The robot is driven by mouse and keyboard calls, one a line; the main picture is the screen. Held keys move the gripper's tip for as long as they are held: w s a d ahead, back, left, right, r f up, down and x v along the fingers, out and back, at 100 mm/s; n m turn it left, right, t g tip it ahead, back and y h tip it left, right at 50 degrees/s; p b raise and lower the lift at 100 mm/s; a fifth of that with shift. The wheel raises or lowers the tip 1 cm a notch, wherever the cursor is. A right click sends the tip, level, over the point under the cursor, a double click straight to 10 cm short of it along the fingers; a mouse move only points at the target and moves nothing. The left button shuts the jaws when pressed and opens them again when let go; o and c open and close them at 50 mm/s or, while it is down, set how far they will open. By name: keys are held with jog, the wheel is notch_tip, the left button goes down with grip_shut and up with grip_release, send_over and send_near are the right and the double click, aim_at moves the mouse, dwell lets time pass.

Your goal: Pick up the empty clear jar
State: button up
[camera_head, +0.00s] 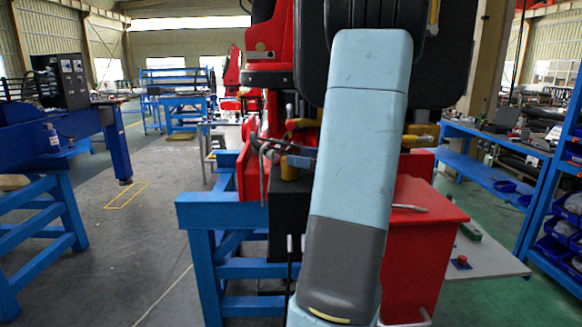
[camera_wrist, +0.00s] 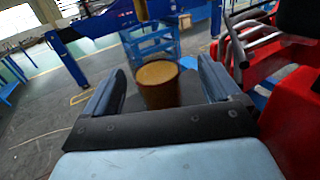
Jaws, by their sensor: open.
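A brown, cup-like round vessel with a tan top (camera_wrist: 158,88) stands upright in the wrist view on a dark surface. It may be the jar; I cannot tell whether it is clear or empty. My gripper (camera_wrist: 161,68) is open, with one finger on each side of this vessel and visible room on both sides. The depth between fingers and vessel is hard to judge. In the head view my arm hides the gripper. A small yellow-brown object (camera_head: 290,171) on a dark block there may be the same vessel.
A blue steel stand (camera_head: 222,212) and a red machine body (camera_head: 422,250) surround the dark block. In the wrist view, metal bars (camera_wrist: 250,35) and red parts (camera_wrist: 295,110) lie close to the right finger. Blue workbenches (camera_head: 40,132) stand left; the floor between is open.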

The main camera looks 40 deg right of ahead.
aim_at(284, 155)
jog(key=shift+a+x, duration=0.15)
jog(key=shift+x, duration=1.3)
jog(key=shift+a+x, duration=0.15)
jog(key=shift+x, duration=1.35)
jog(key=shift+s+f, duration=0.15)
jog(key=shift+c, duration=0.4)
jog(key=c, duration=1.1)
